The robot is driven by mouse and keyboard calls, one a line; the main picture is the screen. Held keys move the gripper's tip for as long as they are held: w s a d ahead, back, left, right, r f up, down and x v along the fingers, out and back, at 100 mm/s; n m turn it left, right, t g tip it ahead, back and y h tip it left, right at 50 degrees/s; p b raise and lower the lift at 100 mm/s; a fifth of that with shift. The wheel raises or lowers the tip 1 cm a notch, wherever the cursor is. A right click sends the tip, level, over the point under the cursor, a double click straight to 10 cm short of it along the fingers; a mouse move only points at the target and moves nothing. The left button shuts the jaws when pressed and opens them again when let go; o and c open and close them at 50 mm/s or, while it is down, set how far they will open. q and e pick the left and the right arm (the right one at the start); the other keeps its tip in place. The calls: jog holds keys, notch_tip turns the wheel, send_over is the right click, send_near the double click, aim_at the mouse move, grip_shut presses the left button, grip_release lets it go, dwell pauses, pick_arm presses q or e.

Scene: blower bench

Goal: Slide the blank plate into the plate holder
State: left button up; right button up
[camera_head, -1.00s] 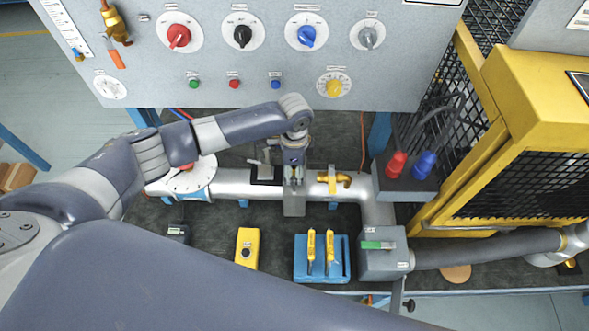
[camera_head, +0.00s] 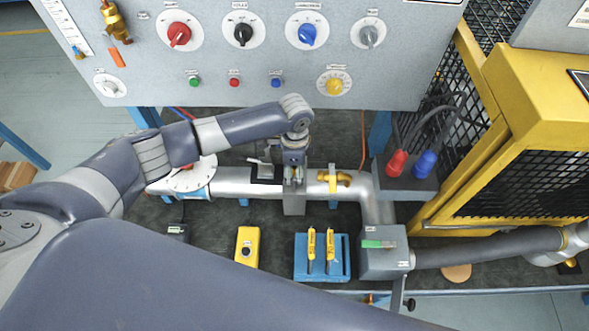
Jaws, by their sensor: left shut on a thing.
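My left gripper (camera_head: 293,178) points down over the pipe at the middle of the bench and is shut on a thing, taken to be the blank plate. The plate itself is mostly hidden by the fingers and wrist. Directly under the fingers, a grey upright block (camera_head: 293,206) sits across the silver pipe; it looks like the plate holder. From above I cannot tell how deep the plate sits in it. A blue rack (camera_head: 338,270) in front holds two yellow-handled plates (camera_head: 311,246), with a bare slot at its right. My right gripper is not in view.
A grey control panel (camera_head: 270,75) rises behind.

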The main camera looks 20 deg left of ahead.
pick_arm(q)
jog(key=shift+r+p, duration=0.35)
jog(key=o, duration=1.8)
notch_tip(320, 180, up, 12)
